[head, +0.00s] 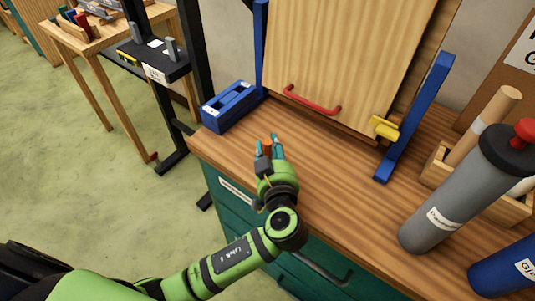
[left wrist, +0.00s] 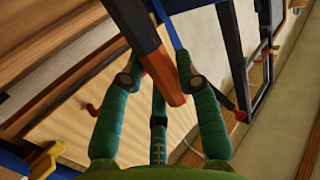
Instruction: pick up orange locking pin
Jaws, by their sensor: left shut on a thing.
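The orange locking pin (head: 268,146) shows as a small orange-brown piece between the fingers of my left gripper (head: 270,147) in the head view. The gripper is shut on it, above the front left part of the wooden workbench top. In the left wrist view, the orange pin (left wrist: 160,68) is a straight orange-brown bar that runs between the green fingers of the left gripper (left wrist: 160,75). Its lower end points toward the palm. The fingers hide part of the pin in the head view. My right gripper is not in view.
A blue block with slots (head: 229,106) stands on the bench's left corner. Behind is a wooden panel (head: 345,55) with a red handle (head: 312,101), a yellow clamp (head: 384,128) and blue supports (head: 415,118). A grey cylinder (head: 455,190) stands right. The bench middle is clear.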

